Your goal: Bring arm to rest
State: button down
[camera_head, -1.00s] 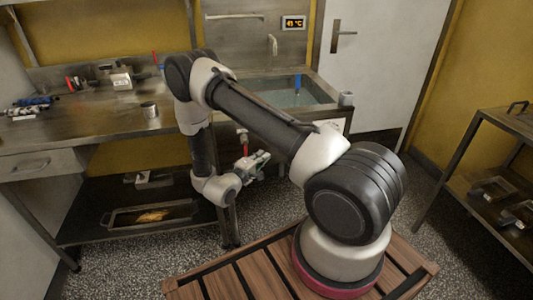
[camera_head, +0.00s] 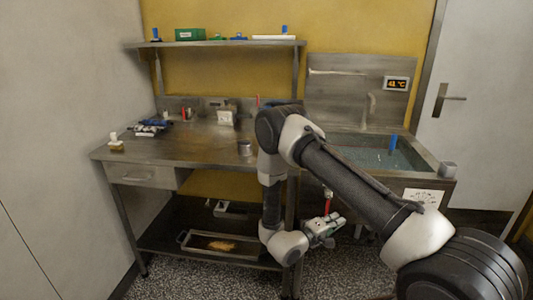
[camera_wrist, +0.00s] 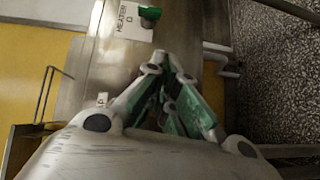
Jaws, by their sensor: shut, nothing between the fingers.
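My arm reaches from the lower right of the head view and folds down in front of the steel bench. My gripper (camera_head: 338,222) hangs low at the arm's end, below bench height and in front of the sink's lower side. In the wrist view my gripper (camera_wrist: 168,62) shows its green-padded fingers with the tips together and nothing between them. Part of the bench and sink is hidden behind my arm.
The steel bench (camera_head: 150,150) carries a metal cup (camera_head: 245,148) and small tools. The water-filled sink (camera_head: 375,158) is to its right. A tray (camera_head: 215,255) lies on the lower shelf. In the wrist view a "HEATER" label (camera_wrist: 132,20) sits by a green knob (camera_wrist: 150,13).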

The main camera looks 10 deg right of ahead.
jog(key=a+f+m+g+y, duration=0.3)
jog(key=a+f+y, duration=0.6)
jog(key=f+y, duration=0.3)
jog(key=s+a+r+g+y, duration=0.4)
jog(key=a+r, duration=0.3)
jog(key=r, duration=0.3)
jog(key=s+d+r+t, duration=0.1)
jog(key=s+d+r, duration=0.5)
jog(key=r, duration=0.7)
jog(key=s+d+r+m+t, duration=0.1)
jog(key=s+d+r, duration=0.4)
jog(key=s+r, duration=0.4)
jog(key=s+d+r+t+h, duration=0.1)
jog(key=s+d+r, duration=0.5)
jog(key=r, duration=1.1)
jog(key=shift+s+d+r+m, duration=0.2)
jog(key=shift+s+d+m, duration=0.1)
jog(key=shift+s, duration=0.8)
